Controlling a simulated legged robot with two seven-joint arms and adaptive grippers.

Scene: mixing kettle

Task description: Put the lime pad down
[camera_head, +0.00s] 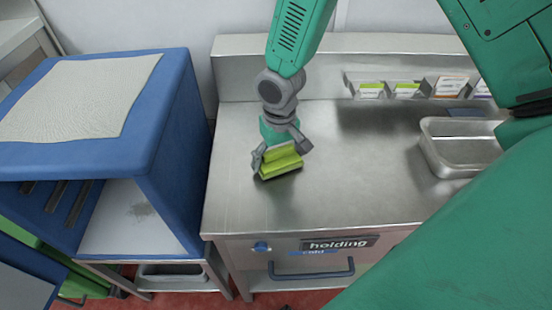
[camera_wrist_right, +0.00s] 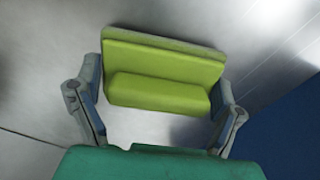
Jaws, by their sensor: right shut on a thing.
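The lime pad (camera_head: 280,167) is a bright yellow-green block with a raised ridge along it. My right gripper (camera_head: 281,152) points down over the left part of the steel counter (camera_head: 345,190) and is shut on the pad. In the right wrist view the pad (camera_wrist_right: 160,68) lies between the two fingers of the gripper (camera_wrist_right: 156,92), its ridge towards the palm. The pad is low over the counter, close to its front left; I cannot tell whether it touches the steel. My left gripper is not in view.
A blue box (camera_head: 165,150) with a pale mat (camera_head: 80,95) on top stands left of the counter. A steel pan (camera_head: 435,155) sits at the right. Small labelled packets (camera_head: 405,89) line the back. The counter around the pad is bare.

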